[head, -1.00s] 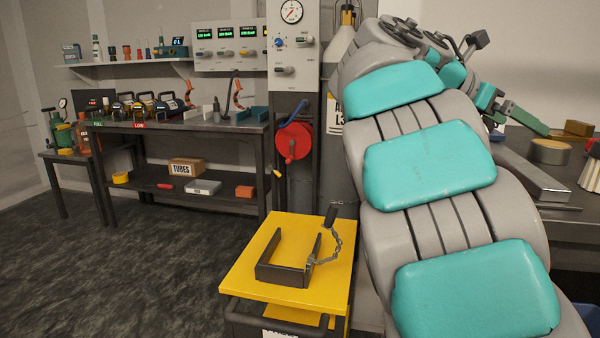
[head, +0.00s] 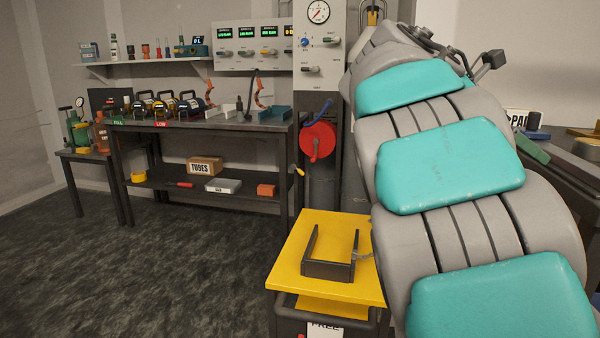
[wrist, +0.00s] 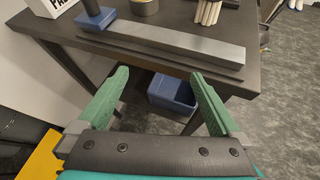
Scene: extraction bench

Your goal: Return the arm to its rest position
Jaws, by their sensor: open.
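My arm, grey with teal pads, fills the right side of the head view. My gripper (wrist: 155,98) has two green fingers standing wide apart with nothing between them. In the wrist view it points at the front edge of a dark bench (wrist: 135,42), and a blue bin (wrist: 172,92) shows beyond the fingers below the bench top. In the head view a green finger (head: 532,148) shows just past the arm at the right, and the rest of the gripper is hidden.
A yellow cart (head: 295,262) with a dark U-shaped bracket (head: 328,270) stands close to my arm. A grey bar (wrist: 175,42) lies on the bench. A workbench (head: 215,127) with several gauges stands at the back left. The floor (head: 130,270) at the left is clear.

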